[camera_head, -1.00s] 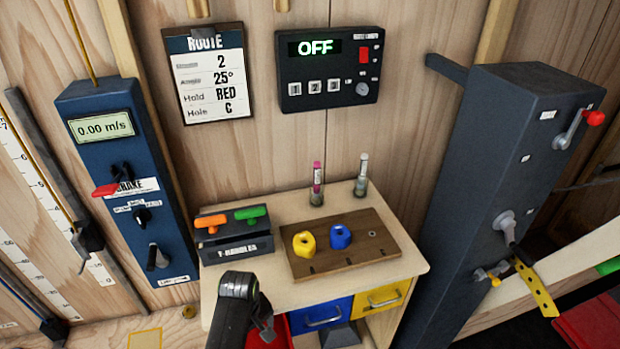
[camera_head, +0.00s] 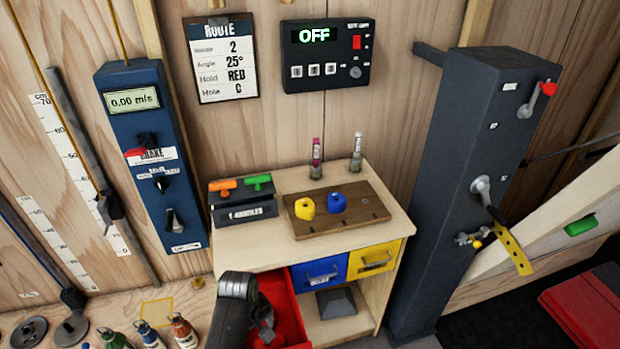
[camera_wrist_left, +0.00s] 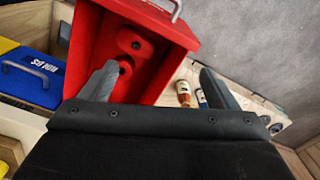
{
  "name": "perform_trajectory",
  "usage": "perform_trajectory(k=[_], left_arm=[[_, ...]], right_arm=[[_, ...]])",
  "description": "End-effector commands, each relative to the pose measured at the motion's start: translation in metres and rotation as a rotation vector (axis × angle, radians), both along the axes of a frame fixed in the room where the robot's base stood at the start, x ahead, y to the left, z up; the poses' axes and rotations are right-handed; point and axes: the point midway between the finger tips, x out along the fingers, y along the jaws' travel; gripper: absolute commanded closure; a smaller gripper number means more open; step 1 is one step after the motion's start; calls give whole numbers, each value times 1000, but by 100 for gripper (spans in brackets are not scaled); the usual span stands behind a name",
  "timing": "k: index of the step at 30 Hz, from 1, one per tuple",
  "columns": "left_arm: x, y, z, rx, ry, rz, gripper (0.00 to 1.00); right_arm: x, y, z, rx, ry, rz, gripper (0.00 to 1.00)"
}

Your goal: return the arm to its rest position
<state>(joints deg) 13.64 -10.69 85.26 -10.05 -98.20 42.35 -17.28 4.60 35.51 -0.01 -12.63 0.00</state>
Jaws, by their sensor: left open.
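My left arm rises from the bottom edge in the head view, and its gripper (camera_head: 263,322) is over the open red drawer (camera_head: 285,296). In the left wrist view the two fingers of this gripper (camera_wrist_left: 158,72) are spread apart with nothing between them. The red drawer (camera_wrist_left: 172,92) lies beyond the fingers there, with red climbing holds (camera_wrist_left: 137,45) inside. I cannot tell how far the gripper is above the drawer. My right gripper is in neither view.
The wooden cabinet (camera_head: 392,222) carries a board (camera_head: 362,212) with yellow and blue holds, a T-handle box (camera_head: 243,212) and two vials. A dark column (camera_head: 470,150) stands to the right. Several bottles (camera_head: 150,335) stand at the lower left. A blue post (camera_head: 150,110) is on the wall.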

Motion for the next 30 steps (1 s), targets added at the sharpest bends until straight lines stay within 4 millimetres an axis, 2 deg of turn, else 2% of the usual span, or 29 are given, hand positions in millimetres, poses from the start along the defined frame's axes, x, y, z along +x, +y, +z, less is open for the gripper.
perform_trajectory(k=[5, 11, 17, 24, 30], left_arm=[[-17, 22, -4, 7, -23, -23, 17], [-40, 48, -5, 19, -58, -65, 17], [-76, 82, 0, 50, -104, -135, 17], [-147, 132, 28, 132, -181, -307, 17], [-185, 150, 55, 188, -221, -432, 17]], right_arm=[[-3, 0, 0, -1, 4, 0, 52], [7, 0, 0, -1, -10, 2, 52], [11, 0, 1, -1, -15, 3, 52], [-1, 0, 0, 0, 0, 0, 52], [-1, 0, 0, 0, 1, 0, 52]])
